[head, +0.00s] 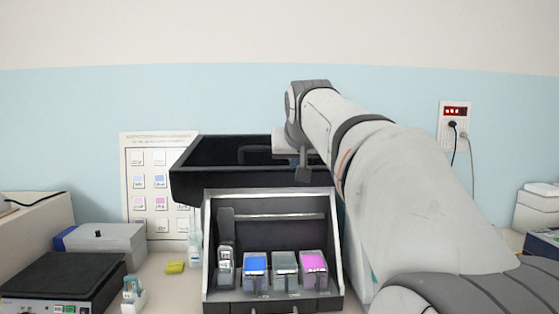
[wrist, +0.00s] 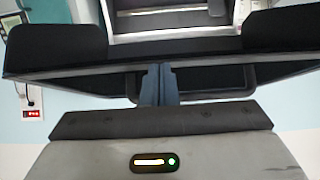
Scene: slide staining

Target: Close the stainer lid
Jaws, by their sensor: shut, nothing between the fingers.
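The stainer (head: 272,235) stands on the bench with its black lid (head: 222,183) raised above the open front. Inside are blue, grey and magenta staining containers. My gripper (wrist: 158,68) is shut and empty, its fingertips over the lid's edge beside a dark loop-shaped handle (wrist: 252,76). The lid (wrist: 90,45) fills most of the upper wrist view. In the head view, the gripper is largely hidden by my arm and the lid. I cannot tell if the fingertips touch the lid or handle.
A grey box (head: 105,240) and a black-topped device (head: 65,280) stand left of the stainer, with a small yellow item (head: 175,267) between. A wall chart (head: 140,180) hangs behind. My arm covers the right side; a wall outlet (head: 453,125) is beyond it.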

